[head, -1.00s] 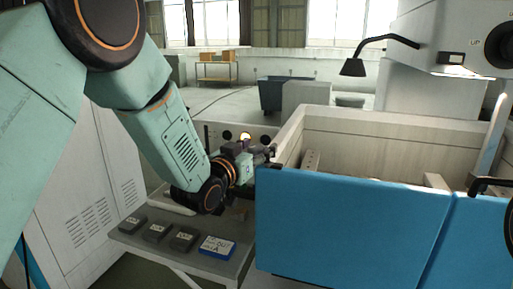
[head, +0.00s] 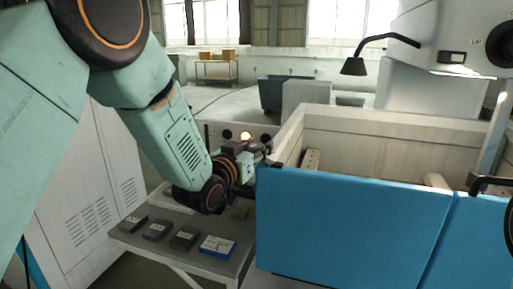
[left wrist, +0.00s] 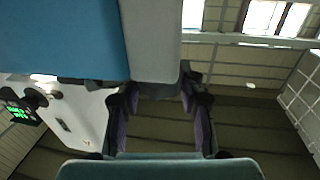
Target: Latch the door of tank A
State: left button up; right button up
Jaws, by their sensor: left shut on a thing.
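A tank has a blue front door (head: 345,225) standing flush against its pale walls. My left gripper (head: 264,148) is at the door's upper left corner, beside the tank's left wall. A small dark part (head: 268,166), perhaps the latch, shows at that corner just below the fingers. In the left wrist view the purple-padded fingers (left wrist: 155,110) are apart, with a dark bar (left wrist: 155,90) between their tips. The blue door (left wrist: 60,35) and a grey panel (left wrist: 150,40) lie just beyond them. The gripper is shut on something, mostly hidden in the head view. My right gripper is not in view.
A grey shelf (head: 150,240) below my left arm holds several dark blocks and a blue-edged label card (head: 217,247). A second blue panel (head: 480,240) with a black handle-like part stands at right. A black lamp (head: 354,66) hangs above the tank.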

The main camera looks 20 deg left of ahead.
pick_arm(q)
jog(key=shift+y, duration=0.3)
jog(key=shift+d+n+y, duration=0.1)
jog(key=shift+n+y, duration=0.6)
jog(key=shift+y, duration=0.1)
jog(key=shift+n+y, duration=0.9)
jog(key=shift+y, duration=0.5)
jog(key=o, duration=1.2)
jog(key=shift+r, duration=0.1)
